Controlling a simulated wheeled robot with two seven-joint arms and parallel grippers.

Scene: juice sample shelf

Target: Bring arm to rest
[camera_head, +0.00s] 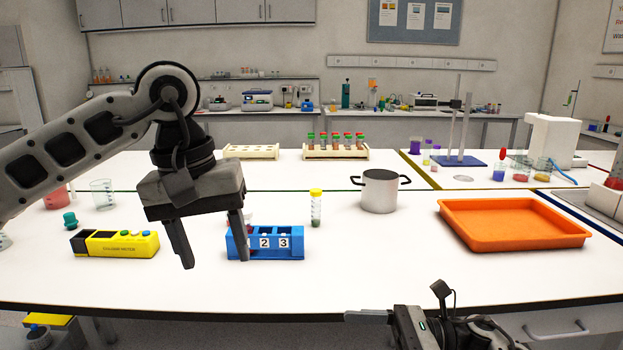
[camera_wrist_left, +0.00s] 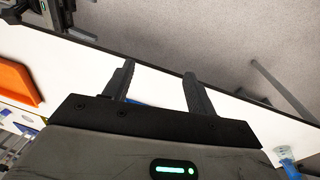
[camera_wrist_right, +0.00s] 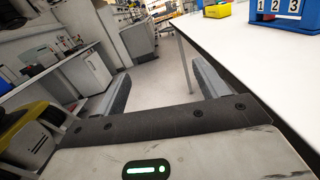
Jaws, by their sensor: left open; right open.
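My left gripper (camera_head: 212,252) is open and empty above the bench, with its fingers pointing down. In the head view it hangs between the yellow colorimeter and the blue numbered rack, partly covering the rack's left side. Its two spread fingers also show in the left wrist view (camera_wrist_left: 160,82). My right arm shows at the bottom of the head view, below the bench's front edge. My right gripper (camera_wrist_right: 160,85) is open and empty in the right wrist view, with floor and a bench leg behind its fingers.
A blue rack (camera_head: 276,252), yellow colorimeter (camera_head: 118,247), yellow-capped vial (camera_head: 316,210), metal pot (camera_head: 380,192) and orange tray (camera_head: 512,238) stand on the white bench (camera_head: 340,270). A test tube rack (camera_head: 336,154) stands farther back. The bench's front strip is clear.

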